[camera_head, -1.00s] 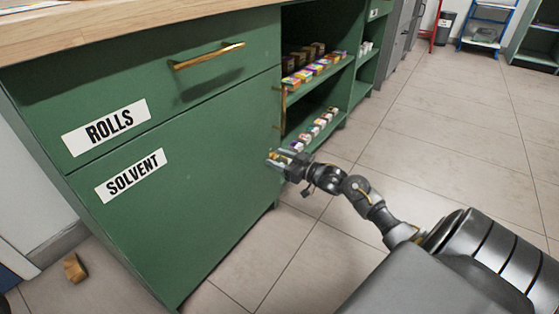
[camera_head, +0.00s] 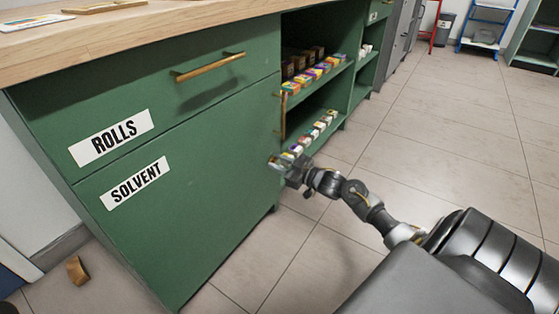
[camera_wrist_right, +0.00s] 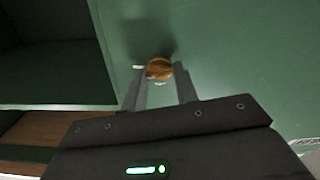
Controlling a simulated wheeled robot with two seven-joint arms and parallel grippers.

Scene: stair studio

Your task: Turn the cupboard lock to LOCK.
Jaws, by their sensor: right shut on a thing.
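The green cupboard door (camera_head: 195,215) carries a SOLVENT label (camera_head: 134,184). In the right wrist view, a round brass lock knob (camera_wrist_right: 159,69) sits on the green door. The fingertips of my right gripper (camera_wrist_right: 160,78) are shut on the knob, one on each side. Small pale markings show beside and below the knob, too small to read, so I cannot tell which setting it points to. My left gripper is not in view.
Above is a drawer with a ROLLS label (camera_head: 111,138) and a brass handle (camera_head: 210,66). Open shelves (camera_head: 330,75) with small coloured boxes stand right of the door. A wooden block (camera_head: 76,269) lies on the floor at left. The tiled floor (camera_head: 430,130) at right is clear.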

